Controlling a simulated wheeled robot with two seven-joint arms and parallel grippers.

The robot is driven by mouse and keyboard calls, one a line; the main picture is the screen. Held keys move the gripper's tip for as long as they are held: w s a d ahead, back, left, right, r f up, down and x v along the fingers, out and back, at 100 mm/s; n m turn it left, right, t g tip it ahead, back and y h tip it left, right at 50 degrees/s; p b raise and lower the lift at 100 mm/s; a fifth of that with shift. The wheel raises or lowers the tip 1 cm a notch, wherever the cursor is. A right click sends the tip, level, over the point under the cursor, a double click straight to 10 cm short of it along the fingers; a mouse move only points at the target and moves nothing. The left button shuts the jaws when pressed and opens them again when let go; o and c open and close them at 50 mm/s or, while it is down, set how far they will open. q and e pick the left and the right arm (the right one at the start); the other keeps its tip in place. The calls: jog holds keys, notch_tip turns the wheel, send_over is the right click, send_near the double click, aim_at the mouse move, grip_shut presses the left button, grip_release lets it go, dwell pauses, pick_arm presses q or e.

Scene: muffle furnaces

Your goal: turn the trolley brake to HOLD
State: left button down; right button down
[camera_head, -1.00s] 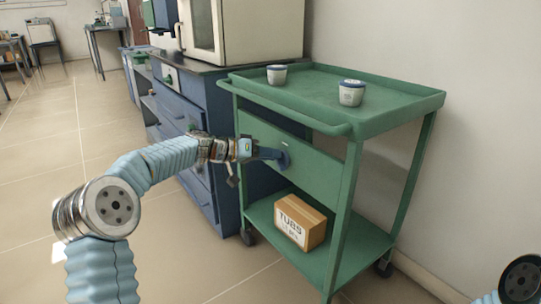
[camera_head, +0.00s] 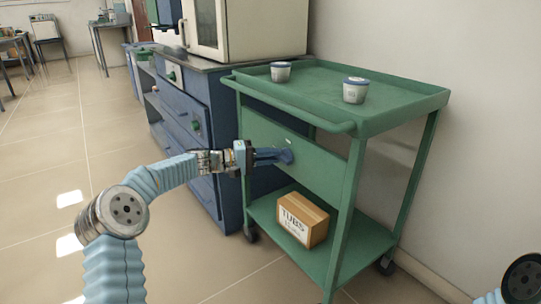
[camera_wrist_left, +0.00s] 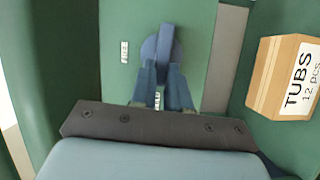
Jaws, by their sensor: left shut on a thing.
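The green trolley (camera_head: 312,203) stands against the wall with a green panel (camera_head: 318,160) on its near side. On that panel is the blue brake knob (camera_head: 286,156); in the left wrist view the knob (camera_wrist_left: 165,42) is a round disc with a raised bar. My left gripper (camera_head: 279,156) is shut on the knob's bar, its fingers (camera_wrist_left: 160,88) pointing straight at the panel. A small white label (camera_wrist_left: 124,52) lies left of the knob, and another is partly hidden between the fingers. Their words are too small to read. My right gripper is out of view.
A cardboard box (camera_head: 302,219) marked TUBS sits on the lower shelf. A blue cabinet (camera_head: 188,130) with a furnace (camera_head: 255,28) stands close behind. The floor at left is clear.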

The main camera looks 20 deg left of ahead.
pick_arm(q)
jog(key=shift+f+n, duration=0.15)
jog(key=shift+n, duration=0.45)
jog(key=c, duration=1.1)
grip_release()
jog(key=v, duration=1.4)
jog(key=shift+f+p, duration=0.3)
jog(key=shift+w, duration=0.1)
